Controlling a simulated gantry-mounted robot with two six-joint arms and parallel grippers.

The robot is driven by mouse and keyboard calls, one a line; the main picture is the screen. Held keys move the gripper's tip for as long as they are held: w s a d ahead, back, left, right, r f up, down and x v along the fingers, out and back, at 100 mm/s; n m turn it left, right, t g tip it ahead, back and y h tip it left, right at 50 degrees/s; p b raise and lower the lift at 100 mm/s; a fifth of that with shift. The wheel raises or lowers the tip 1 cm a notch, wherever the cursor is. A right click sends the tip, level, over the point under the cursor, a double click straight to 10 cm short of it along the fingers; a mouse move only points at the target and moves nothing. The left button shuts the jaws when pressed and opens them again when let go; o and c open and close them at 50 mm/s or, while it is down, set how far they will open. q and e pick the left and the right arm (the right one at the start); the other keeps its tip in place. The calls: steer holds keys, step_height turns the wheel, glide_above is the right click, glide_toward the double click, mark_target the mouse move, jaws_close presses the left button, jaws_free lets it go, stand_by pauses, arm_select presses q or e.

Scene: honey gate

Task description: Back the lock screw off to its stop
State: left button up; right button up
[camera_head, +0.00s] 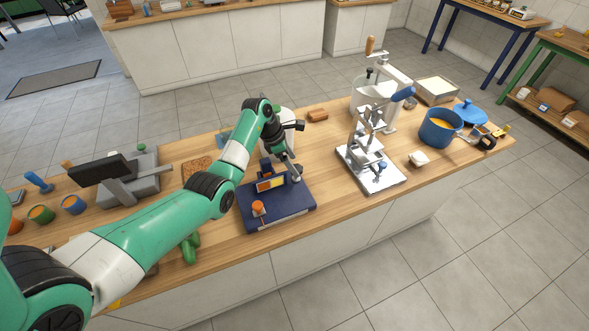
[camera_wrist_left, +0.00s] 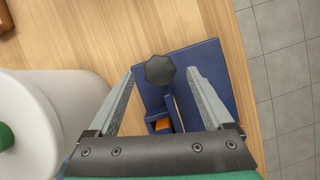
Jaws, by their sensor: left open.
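A dark star-shaped knob, which looks like the lock screw (camera_wrist_left: 159,71), stands above a blue base in the left wrist view. It appears between the two fingertips of my left gripper (camera_wrist_left: 163,72), with a visible gap on the right; contact on the left is unclear. My left gripper is open. In the head view my left gripper (camera_head: 290,168) reaches down at the gate block (camera_head: 270,183), a dark blue body with an orange-yellow window, on a dark blue base plate (camera_head: 285,208). The knob is not clear there. My right gripper is in neither view.
An orange knob (camera_head: 258,207) stands on the plate's front left. A white cylindrical vessel (camera_wrist_left: 40,125) is close beside my left gripper. A metal press stand (camera_head: 370,172) and a blue pot (camera_head: 440,128) are farther right. The wooden counter (camera_head: 325,185) is clear between plate and stand.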

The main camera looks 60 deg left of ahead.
arm_select(q)
steer(key=shift+x, duration=1.05)
